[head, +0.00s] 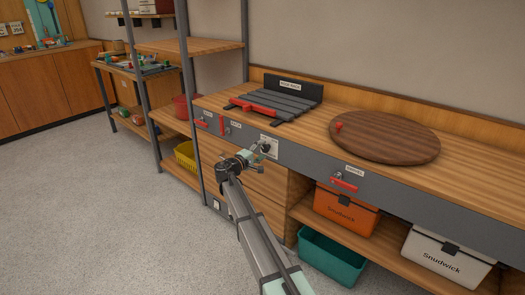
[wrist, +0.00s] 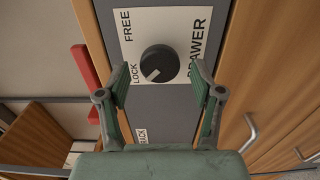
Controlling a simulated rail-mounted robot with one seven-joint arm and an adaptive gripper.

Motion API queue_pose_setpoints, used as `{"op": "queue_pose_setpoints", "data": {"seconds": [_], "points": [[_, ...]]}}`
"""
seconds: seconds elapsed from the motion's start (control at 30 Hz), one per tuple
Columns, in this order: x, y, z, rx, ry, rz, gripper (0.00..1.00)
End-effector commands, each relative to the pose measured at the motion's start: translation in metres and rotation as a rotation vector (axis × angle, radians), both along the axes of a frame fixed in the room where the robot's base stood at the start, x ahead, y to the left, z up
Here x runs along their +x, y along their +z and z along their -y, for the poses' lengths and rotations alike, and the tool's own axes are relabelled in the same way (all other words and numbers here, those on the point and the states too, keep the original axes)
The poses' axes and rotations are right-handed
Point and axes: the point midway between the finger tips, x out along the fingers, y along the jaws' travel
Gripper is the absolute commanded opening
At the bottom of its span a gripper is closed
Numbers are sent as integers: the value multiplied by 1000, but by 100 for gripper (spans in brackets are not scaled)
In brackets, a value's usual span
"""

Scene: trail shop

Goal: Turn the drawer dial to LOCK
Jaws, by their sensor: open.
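The drawer dial (wrist: 158,62) is a round dark knob on a white plate (wrist: 178,22) lettered FREE, LOCK and DRAWER. Its pale pointer mark faces down and left in the wrist view, towards the LOCK lettering. I cannot tell whether it lines up exactly. My gripper (wrist: 160,84) is open, with one finger on each side of the dial's lower part in the picture. No contact with the knob is visible. In the head view my gripper (head: 258,154) is at the bench front, by the white plate (head: 269,140), and partly hides the dial.
A red handle (wrist: 90,70) is left of the plate in the wrist view. Wooden drawer fronts (head: 260,183) lie below the dial. On the bench stand a slatted rack (head: 285,103) and a round wooden board (head: 385,137). A teal bin (head: 330,258) is below.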

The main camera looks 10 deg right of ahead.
Motion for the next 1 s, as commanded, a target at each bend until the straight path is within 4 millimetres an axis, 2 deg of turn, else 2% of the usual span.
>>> {"op": "queue_pose_setpoints", "data": {"seconds": [0.3,0.53,0.7,1.0], "points": [[-41,0,-44,0,3,0,66],[-63,0,-71,-1,2,-1,66],[-70,0,-79,-1,0,-1,66],[-71,0,-80,-1,0,-1,66]]}}
